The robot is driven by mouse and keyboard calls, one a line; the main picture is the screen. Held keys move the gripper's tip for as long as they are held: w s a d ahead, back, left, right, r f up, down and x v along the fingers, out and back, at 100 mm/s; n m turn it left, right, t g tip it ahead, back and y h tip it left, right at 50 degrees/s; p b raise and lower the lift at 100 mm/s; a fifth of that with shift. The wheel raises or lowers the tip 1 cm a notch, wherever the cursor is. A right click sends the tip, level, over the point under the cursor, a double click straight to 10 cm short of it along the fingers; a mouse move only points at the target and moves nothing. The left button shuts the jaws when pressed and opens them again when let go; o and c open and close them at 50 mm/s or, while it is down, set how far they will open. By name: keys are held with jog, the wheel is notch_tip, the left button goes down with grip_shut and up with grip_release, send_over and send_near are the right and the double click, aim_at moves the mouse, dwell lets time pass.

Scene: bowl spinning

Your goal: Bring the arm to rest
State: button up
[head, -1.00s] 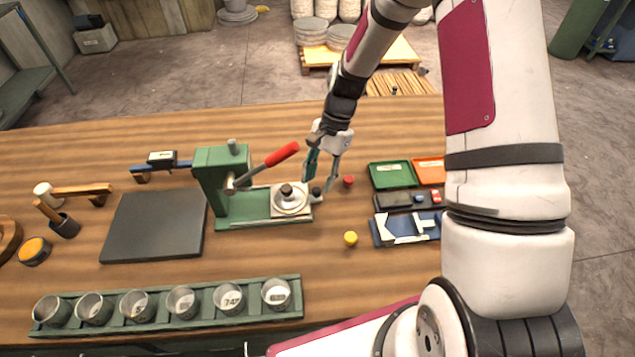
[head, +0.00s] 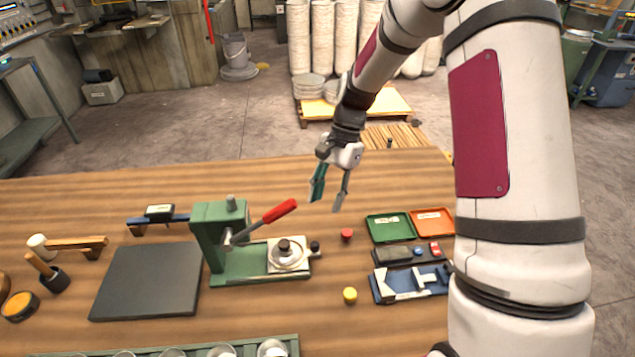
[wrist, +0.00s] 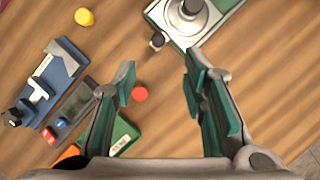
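My gripper (head: 328,190) hangs above the table behind the green lever press (head: 225,240), its two teal-padded fingers pointing down.
A green tray (head: 389,228) and an orange tray (head: 433,222) lie on the right, with a blue fixture (head: 410,283) and a yellow piece (head: 350,295) nearer. A dark slab (head: 146,281) and a mallet (head: 68,243) are on the left. Cups (head: 272,348) line the front.

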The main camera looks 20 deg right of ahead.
jog(key=s+a+r+n+t+h, duration=0.1)
jog(key=s+r+n+t+h, duration=0.2)
jog(key=s+r, duration=0.65)
jog(key=s+r+n+t, duration=0.2)
jog(key=s+r+n, duration=0.35)
jog(key=r, duration=0.65)
jog(key=s+r+n+t, duration=0.2)
jog(key=s+t, duration=0.1)
jog(key=s, duration=0.5)
jog(key=shift+s+r+n+h, duration=0.15)
jog(key=shift+s+n+h, duration=0.15)
jog(key=shift+n, duration=0.05)
